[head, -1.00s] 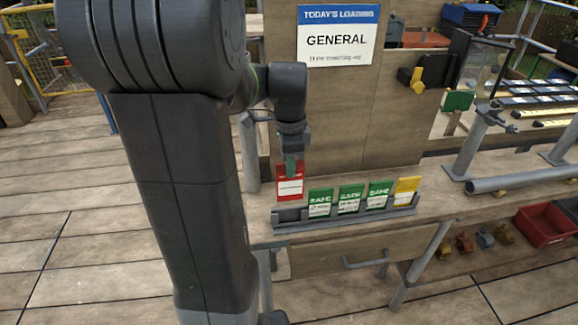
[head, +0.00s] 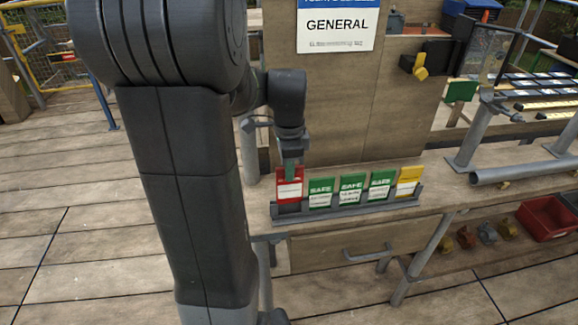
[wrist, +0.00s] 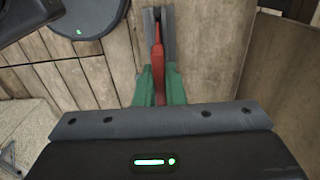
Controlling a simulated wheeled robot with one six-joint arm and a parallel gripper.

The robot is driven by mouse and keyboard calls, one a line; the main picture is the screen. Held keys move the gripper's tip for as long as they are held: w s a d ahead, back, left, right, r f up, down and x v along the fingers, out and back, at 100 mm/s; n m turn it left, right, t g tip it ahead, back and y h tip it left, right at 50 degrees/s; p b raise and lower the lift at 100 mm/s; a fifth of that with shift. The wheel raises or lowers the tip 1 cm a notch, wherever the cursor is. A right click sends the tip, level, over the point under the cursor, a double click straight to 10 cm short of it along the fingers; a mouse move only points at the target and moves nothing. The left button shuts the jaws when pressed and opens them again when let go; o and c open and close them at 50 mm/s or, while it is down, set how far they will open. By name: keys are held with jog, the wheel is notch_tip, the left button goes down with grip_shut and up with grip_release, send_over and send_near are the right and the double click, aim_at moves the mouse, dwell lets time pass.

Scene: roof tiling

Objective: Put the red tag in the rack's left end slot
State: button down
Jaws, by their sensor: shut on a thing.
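The red tag (head: 289,190) stands upright at the left end of the grey rack (head: 350,209), beside the row of green tags. Its lower edge is at the rack's left end slot; from here I cannot tell how deep it sits. My gripper (head: 290,170) is above it, shut on its top edge. In the wrist view the red tag (wrist: 158,52) shows edge-on between the green fingertips of my gripper (wrist: 159,88), with the grey rack (wrist: 150,20) beyond it.
Several green SAFE tags (head: 351,188) and a yellow tag (head: 408,181) fill the slots to the right. A wooden board with a GENERAL sign (head: 338,27) stands behind. A drawer handle (head: 372,253) is below the bench top, and a red bin (head: 546,221) is at lower right.

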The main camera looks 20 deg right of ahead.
jog(key=shift+f+b, duration=1.35)
jog(key=shift+f, duration=1)
jog(key=c, duration=1.4)
grip_release()
jog(key=shift+c, duration=0.2)
notch_tip(320, 180, up, 14)
jog(key=shift+f+p, duration=0.15)
jog(key=shift+p, duration=0.85)
